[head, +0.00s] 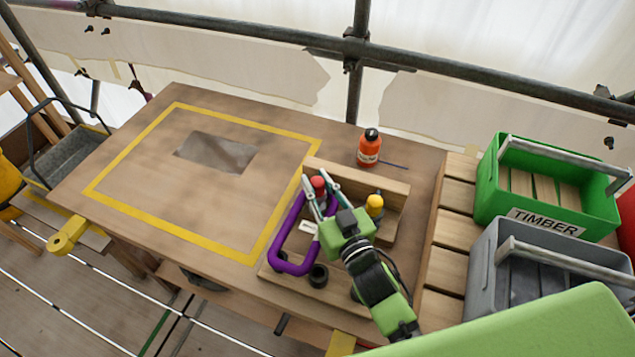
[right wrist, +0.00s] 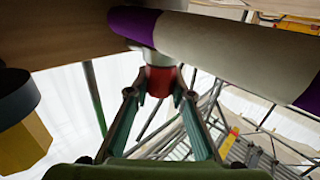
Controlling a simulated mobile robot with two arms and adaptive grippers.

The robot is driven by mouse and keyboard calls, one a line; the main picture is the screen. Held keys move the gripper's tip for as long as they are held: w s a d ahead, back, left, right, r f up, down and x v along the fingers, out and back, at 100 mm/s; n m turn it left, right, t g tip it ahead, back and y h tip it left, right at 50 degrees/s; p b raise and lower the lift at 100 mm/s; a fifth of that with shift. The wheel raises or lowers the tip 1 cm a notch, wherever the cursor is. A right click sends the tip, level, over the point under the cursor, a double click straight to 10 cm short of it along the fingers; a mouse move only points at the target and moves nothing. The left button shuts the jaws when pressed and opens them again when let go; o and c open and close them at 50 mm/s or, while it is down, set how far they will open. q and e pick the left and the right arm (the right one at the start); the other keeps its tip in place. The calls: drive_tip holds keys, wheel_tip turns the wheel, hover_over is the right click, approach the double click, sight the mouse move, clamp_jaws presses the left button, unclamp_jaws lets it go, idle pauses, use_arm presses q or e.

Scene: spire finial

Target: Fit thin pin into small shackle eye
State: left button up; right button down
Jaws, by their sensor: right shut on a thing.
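A purple shackle (head: 287,238) with a pale label stands in the wooden rack on the bench. It crosses the top of the right wrist view (right wrist: 222,48). My right gripper (head: 317,190) is beside the shackle's upper end, its fingers shut on a red-headed pin (head: 318,183). The pin's red head also shows between the fingertips in the right wrist view (right wrist: 159,80), with a short pale part above it touching or close to the shackle. I cannot tell whether the pin is inside an eye; the shackle and fingers hide its far end. My left gripper is not in view.
A yellow-headed piece (head: 375,204) stands in the rack (head: 338,174) right of my gripper. An orange bottle (head: 369,148) stands behind. Green (head: 548,189) and grey (head: 530,262) crates are at right. The bench inside the yellow tape outline (head: 200,214) is mostly clear.

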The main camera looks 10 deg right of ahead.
drive_tip(key=shift+s+a+f, duration=0.1)
drive_tip(key=shift+f, duration=0.4)
drive_tip(key=c, duration=1.7)
unclamp_jaws()
drive_tip(key=shift+f, duration=0.1)
